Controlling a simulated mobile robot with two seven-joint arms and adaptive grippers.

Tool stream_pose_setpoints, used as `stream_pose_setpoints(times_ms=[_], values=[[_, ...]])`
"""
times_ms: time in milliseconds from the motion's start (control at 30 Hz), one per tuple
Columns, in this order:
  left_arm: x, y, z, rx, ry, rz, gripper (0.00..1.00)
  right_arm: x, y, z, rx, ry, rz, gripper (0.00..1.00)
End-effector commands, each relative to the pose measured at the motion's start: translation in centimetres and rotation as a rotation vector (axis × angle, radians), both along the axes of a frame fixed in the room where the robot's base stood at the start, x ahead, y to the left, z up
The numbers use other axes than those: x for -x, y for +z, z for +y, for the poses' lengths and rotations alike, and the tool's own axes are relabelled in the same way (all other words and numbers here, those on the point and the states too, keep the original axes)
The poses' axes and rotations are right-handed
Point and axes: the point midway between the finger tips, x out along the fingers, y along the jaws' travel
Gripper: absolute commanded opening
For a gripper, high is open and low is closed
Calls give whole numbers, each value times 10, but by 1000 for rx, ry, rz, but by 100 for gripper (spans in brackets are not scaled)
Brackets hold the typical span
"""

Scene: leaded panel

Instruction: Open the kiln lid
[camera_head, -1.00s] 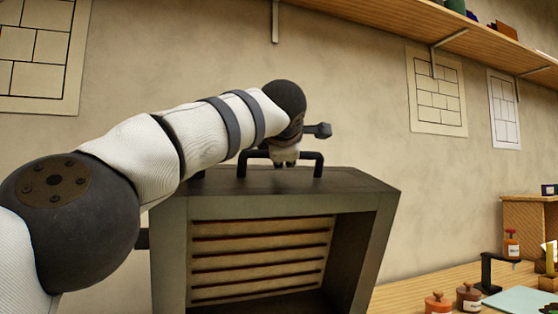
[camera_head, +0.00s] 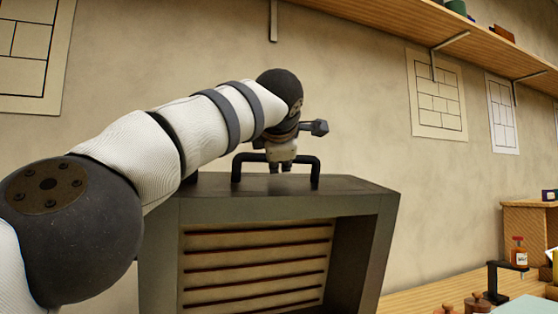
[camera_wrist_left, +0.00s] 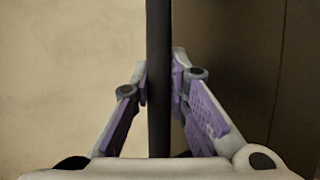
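The dark grey kiln lid (camera_head: 372,192) fills the lower middle of the head view. It appears raised, with its hollow inner side and reddish-lined slats (camera_head: 255,265) facing me. A black bar handle (camera_head: 236,168) stands on its upper face. My left gripper (camera_head: 281,168) is at the middle of this handle, its arm reaching in from the left. In the left wrist view, the fingers (camera_wrist_left: 160,75) lie on both sides of the dark bar (camera_wrist_left: 159,30) and appear closed against it. The lower part of the kiln is out of view. My right gripper is not in view.
A wooden table (camera_head: 415,296) extends to the right, with small jars (camera_head: 478,302), a black stand (camera_head: 492,280) and a wooden box (camera_head: 528,220). A shelf (camera_head: 400,28) runs along the wall above right.

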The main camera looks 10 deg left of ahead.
Motion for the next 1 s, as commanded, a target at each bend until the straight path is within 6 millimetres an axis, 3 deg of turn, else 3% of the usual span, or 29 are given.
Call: stream_pose_setpoints(times_ms=[33, 100, 533, 633, 833, 1000], values=[[0, -1, 1, 0, 2, 2, 24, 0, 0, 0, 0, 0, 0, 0], [0, -1, 0, 0, 2, 2, 36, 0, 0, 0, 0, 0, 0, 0], [9, 4, -2, -3, -2, 1, 36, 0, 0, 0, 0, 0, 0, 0], [23, 8, -4, -3, -2, 1, 36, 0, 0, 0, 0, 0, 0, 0], [75, 25, -13, -2, -1, -3, 36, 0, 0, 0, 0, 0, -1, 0], [104, 33, -19, -1, 1, 0, 36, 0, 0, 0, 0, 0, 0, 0]])
